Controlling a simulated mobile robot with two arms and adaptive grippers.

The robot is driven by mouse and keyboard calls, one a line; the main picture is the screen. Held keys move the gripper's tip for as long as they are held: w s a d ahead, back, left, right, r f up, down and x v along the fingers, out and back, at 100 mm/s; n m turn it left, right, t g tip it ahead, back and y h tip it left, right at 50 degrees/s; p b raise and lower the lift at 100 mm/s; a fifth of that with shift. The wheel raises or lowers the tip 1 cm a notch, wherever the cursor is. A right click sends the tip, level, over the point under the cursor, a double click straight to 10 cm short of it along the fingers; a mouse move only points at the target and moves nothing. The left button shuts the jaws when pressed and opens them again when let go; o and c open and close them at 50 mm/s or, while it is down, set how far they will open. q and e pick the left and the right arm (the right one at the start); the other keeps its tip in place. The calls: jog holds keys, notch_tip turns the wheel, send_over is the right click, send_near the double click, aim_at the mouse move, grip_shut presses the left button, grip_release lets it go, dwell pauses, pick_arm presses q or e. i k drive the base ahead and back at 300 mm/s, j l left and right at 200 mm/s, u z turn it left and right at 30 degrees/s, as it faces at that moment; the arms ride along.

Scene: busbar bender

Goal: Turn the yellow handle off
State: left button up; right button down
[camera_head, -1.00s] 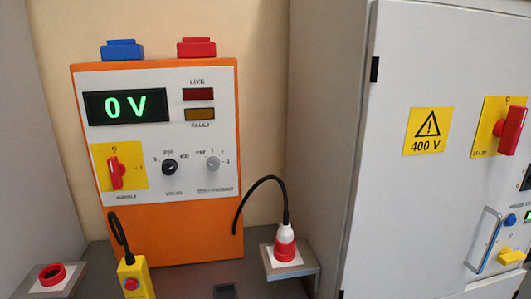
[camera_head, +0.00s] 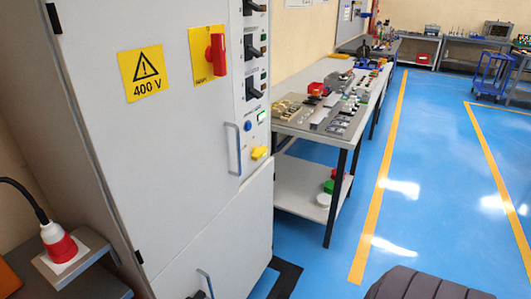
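A small yellow handle (camera_head: 259,153) sits on the front of the tall grey cabinet (camera_head: 170,150), at the right edge of its door. A red rotary handle (camera_head: 216,54) on a yellow plate is higher up on the same door and stands upright. Neither of my grippers is in view.
A red and white plug (camera_head: 58,244) stands on a small shelf at the lower left. Black switches (camera_head: 255,47) line the cabinet's right edge. A workbench (camera_head: 328,128) with several small parts stands right of the cabinet. Blue floor (camera_head: 430,200) with yellow lines is clear at the right.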

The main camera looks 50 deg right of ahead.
aim_at(257, 153)
jog(key=z, duration=1.45)
